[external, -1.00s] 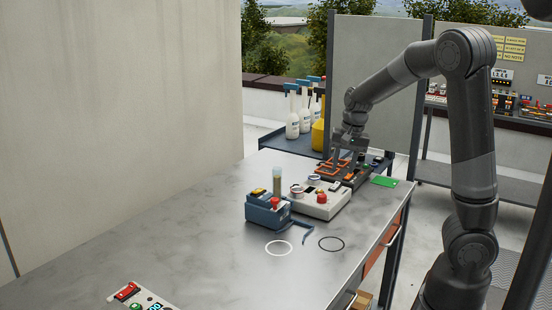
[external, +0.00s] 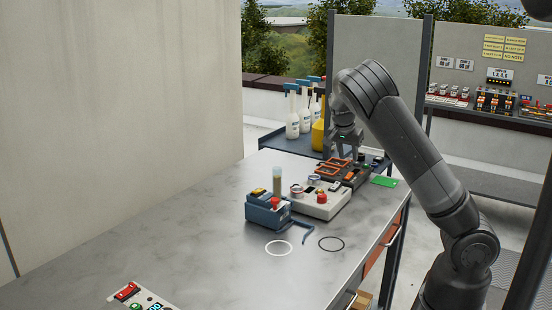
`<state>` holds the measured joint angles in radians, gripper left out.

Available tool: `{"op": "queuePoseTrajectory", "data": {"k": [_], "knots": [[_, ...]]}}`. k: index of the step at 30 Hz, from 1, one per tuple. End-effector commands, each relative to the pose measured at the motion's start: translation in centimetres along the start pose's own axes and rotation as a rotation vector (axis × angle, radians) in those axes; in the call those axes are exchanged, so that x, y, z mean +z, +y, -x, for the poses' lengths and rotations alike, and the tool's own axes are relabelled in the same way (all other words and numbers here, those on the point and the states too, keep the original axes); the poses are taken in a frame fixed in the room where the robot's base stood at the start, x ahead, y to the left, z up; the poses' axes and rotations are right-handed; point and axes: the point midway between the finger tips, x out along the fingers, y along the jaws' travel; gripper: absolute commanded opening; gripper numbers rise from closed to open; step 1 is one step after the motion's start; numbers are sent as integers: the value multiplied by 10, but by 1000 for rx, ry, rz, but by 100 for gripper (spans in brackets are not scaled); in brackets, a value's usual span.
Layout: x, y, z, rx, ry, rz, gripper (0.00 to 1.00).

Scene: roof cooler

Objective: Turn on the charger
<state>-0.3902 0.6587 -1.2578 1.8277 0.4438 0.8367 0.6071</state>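The likely charger (external: 357,177) is a dark unit with orange-framed parts at the far right part of the steel table. My gripper (external: 346,153) points down just above its back edge. The two fingers look spread apart with nothing between them. At this size I cannot tell whether a fingertip touches the unit. The gripper covers part of the unit's back, and its switch and any lamp are too small to make out.
A pale box with a red knob (external: 321,198) and a blue device (external: 266,211) stand in front on the table (external: 190,240). A green card (external: 384,181) lies to the right. White bottles (external: 292,125) and a yellow container (external: 318,135) stand behind. The table's left middle is clear.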

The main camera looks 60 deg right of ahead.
Motion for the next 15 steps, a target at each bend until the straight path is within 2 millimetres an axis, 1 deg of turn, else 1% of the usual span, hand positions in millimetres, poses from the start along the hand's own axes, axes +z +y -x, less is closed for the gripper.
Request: {"op": "queuePoseTrajectory", "data": {"k": [1, 3, 7, 12, 15], "knots": [[0, 1, -12, 5, -1, -3, 38], [0, 2, -26, 5, -2, -2, 38], [0, 2, -49, 4, -2, -2, 38], [0, 1, -69, 1, -2, -1, 38], [0, 0, -74, -1, -2, 0, 38]]}}
